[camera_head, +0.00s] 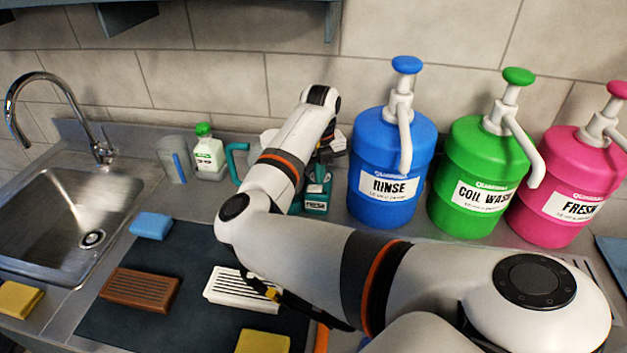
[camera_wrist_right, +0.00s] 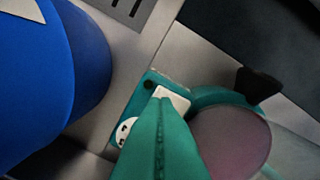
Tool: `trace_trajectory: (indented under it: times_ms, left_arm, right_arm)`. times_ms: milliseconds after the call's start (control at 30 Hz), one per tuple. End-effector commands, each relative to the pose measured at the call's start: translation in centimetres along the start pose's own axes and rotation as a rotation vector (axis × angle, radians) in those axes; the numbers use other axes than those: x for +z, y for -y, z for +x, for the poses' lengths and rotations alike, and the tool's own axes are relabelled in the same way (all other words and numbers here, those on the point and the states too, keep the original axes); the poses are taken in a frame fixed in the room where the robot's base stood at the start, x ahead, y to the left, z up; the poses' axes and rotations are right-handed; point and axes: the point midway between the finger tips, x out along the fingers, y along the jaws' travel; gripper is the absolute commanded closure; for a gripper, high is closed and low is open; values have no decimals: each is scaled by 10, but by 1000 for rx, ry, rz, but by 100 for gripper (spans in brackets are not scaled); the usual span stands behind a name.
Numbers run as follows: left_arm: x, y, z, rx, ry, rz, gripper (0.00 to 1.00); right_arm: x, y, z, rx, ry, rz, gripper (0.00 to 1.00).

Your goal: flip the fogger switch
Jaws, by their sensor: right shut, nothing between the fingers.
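The fogger is a teal device with a label on its front (camera_head: 316,207), standing on the counter by the wall, left of the blue jug. My right arm hides much of it. In the wrist view its teal top (camera_wrist_right: 150,80) carries a pale switch-like block (camera_wrist_right: 178,97), a small black dot and a white oval patch. My right gripper (camera_head: 325,155) points down over it. In the wrist view its teal fingers (camera_wrist_right: 160,102) are shut together, empty, with the tips at the pale block; contact cannot be told. My left gripper is not in view.
Blue (camera_head: 390,165), green (camera_head: 478,178) and pink (camera_head: 560,190) pump jugs stand to the right. A white bottle (camera_head: 208,153) and a clear jug (camera_head: 174,160) stand left. The sink (camera_head: 60,215) is far left.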

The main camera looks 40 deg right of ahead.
Motion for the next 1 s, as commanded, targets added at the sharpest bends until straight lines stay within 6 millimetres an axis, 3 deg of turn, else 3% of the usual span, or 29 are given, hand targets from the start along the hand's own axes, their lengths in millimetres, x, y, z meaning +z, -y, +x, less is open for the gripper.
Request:
trace_trajectory:
  times_ms: [1000]
  left_arm:
    - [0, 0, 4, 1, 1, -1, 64]
  right_arm:
    - [0, 0, 12, 0, 0, 0, 100]
